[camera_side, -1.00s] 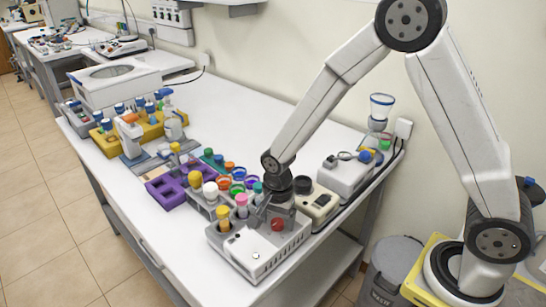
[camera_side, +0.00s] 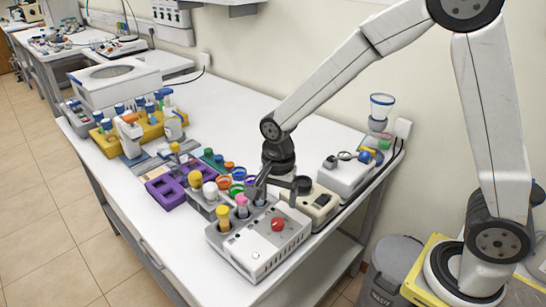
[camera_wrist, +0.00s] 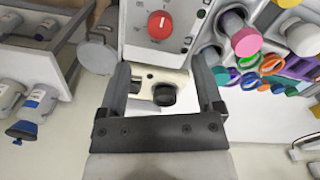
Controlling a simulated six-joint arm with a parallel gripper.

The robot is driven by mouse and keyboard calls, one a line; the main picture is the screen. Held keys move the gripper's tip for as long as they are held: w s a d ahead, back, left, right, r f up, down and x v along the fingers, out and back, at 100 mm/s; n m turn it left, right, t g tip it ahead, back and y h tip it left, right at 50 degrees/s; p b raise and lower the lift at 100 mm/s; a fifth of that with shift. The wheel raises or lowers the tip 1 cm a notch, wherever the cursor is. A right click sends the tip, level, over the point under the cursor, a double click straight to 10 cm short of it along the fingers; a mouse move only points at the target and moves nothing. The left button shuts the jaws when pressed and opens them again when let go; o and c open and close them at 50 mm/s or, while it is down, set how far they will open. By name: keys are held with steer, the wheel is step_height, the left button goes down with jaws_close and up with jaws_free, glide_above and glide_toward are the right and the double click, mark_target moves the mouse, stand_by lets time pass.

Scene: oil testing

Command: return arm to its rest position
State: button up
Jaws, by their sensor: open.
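My gripper (camera_side: 262,188) hangs above the back edge of the grey device with the red knob (camera_side: 278,224), close to the pink-capped tube. In the wrist view my gripper (camera_wrist: 161,75) has its two fingers spread apart with nothing held between them. The beige device (camera_wrist: 150,76) with a black knob (camera_wrist: 164,95) shows below, in the gap between the fingers. My arm reaches from the right side of the side view over the bench, bent at the elbow.
A pink-capped tube (camera_side: 242,200) and a yellow-capped tube (camera_side: 223,212) stand in the grey device (camera_side: 258,262). A purple rack (camera_side: 165,195) and several coloured caps lie to the left. A white device (camera_side: 346,178) stands to the right.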

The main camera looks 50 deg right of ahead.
steer(key=shift+s+d+r, duration=0.1)
stand_by(0.4)
steer(key=s+d+n+t, duration=0.2)
steer(key=s+d+n, duration=0.4)
steer(key=s+n, duration=0.3)
steer(key=n, duration=0.4)
steer(key=shift+s+d+r+n+t, duration=0.15)
steer(key=shift+s+r+n+t, duration=0.1)
steer(key=shift+r+n+t, duration=0.05)
